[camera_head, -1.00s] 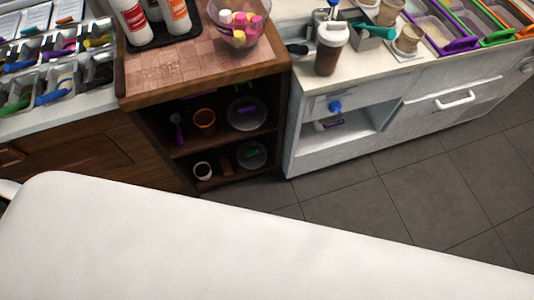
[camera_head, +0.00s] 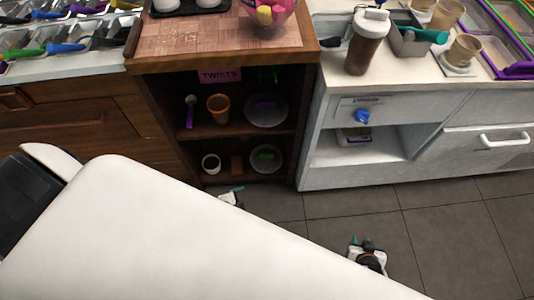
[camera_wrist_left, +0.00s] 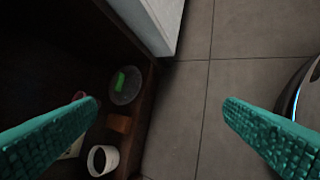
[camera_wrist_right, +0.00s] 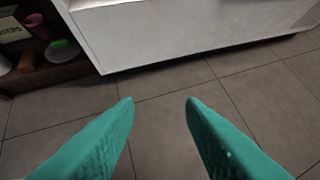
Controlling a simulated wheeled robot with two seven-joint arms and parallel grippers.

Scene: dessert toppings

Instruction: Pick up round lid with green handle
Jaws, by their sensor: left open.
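The round lid with the green handle (camera_head: 257,164) leans or stands on the lower shelf of the dark wooden cabinet, at its right side. It also shows in the left wrist view (camera_wrist_left: 129,92), beyond and between the fingers, and partly at the left edge of the right wrist view (camera_wrist_right: 62,54). My left gripper (camera_head: 232,194) is open and empty, low in front of the cabinet and a little left of the lid, apart from it. My right gripper (camera_head: 362,243) is open and empty above the floor, to the right; its fingers (camera_wrist_right: 160,103) point toward the white cabinet.
A similar lid with a purple handle (camera_head: 266,119) is on the upper shelf. A white cup (camera_head: 211,164) and a brown block (camera_head: 237,163) share the lower shelf. The white cabinet (camera_head: 360,175) stands close on the right. The grey floor (camera_head: 440,240) is clear.

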